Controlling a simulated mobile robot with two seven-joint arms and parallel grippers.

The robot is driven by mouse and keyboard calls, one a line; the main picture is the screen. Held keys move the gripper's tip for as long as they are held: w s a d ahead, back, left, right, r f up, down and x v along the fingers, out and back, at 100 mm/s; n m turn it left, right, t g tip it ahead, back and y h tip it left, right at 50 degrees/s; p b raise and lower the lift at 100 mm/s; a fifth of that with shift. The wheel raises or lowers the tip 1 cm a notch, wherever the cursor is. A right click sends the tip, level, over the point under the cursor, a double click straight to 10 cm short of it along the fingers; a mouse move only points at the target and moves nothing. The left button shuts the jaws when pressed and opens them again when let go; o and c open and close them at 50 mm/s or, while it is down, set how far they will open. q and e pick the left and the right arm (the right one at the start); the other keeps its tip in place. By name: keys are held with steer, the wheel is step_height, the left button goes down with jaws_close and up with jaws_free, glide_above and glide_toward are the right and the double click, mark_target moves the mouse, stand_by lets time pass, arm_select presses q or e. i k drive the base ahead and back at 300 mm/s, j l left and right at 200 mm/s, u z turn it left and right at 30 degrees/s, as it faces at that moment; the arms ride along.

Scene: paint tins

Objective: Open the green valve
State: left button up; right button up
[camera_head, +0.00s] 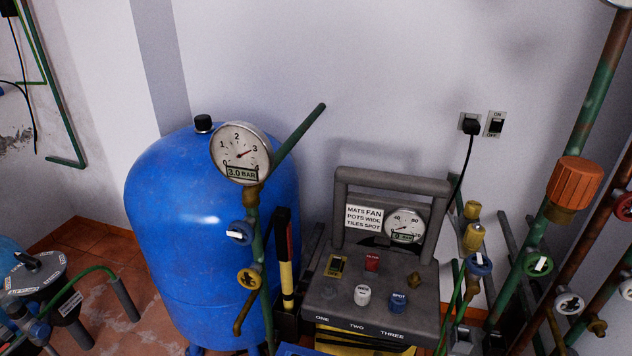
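The green valve (538,263) is a small round handwheel with a white pointer at its centre. It sits on a greenish pipe at the right side of the head view, below an orange ribbed cap (574,184). The white pointer looks tilted off the vertical; I cannot tell from it whether the valve is open or closed. Neither of my grippers is in view, and nothing touches the green valve.
Close to it are a blue valve (479,265), a white valve (569,303) and a red valve (624,207). A grey control box (375,270) and blue tank (190,215) stand to the left. Pipes crowd the right edge.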

mark_target(539, 259)
steer(key=z, duration=1.4)
